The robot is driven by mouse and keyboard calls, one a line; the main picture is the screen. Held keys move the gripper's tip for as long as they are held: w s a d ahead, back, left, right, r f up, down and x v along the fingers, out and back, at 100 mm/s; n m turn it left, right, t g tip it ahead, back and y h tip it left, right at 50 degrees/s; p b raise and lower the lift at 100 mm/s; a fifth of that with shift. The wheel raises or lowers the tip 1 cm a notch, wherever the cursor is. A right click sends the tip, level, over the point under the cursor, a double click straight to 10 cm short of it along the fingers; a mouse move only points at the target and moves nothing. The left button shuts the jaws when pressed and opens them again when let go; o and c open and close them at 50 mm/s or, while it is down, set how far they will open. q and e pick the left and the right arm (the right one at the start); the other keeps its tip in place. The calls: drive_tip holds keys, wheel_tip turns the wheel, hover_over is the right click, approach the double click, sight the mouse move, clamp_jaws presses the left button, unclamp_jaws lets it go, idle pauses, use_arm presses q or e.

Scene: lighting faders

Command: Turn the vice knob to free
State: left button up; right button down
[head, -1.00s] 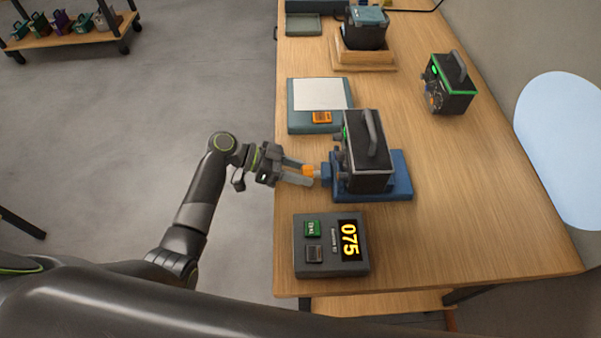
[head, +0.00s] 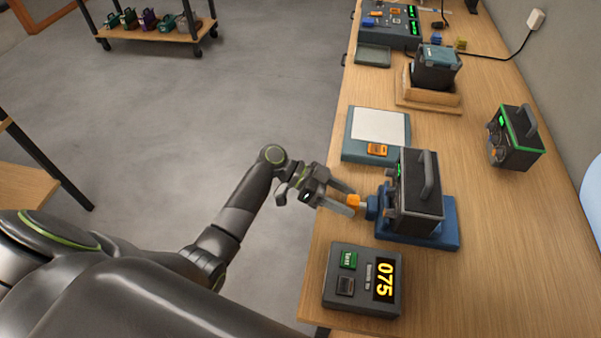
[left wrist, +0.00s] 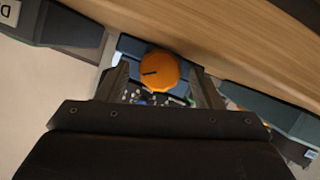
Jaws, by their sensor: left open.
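The vice is a blue base (head: 446,232) on the wooden table, with a dark handled box (head: 418,190) standing in it. Its orange knob (head: 353,201) sticks out to the left. In the left wrist view the knob (left wrist: 160,71) is a round orange cap with a dark mark pointing left. My left gripper (head: 347,198) is open, with its fingertips on either side of the knob. In the left wrist view the fingers (left wrist: 162,85) flank the knob with gaps, and I see no contact. My right gripper is not in view.
A dark display unit (head: 362,280) reading 075 stands in front of the vice. A white-topped panel (head: 378,129) lies behind it. A second handled box (head: 515,137) stands at the right, and another sits on a wooden stand (head: 428,94) farther back.

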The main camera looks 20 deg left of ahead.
use_arm(q)
drive_tip(key=b+v, duration=0.4)
drive_tip(key=v, duration=1.2)
drive_tip(key=shift+a+r, duration=0.15)
drive_tip(key=shift+a, duration=0.1)
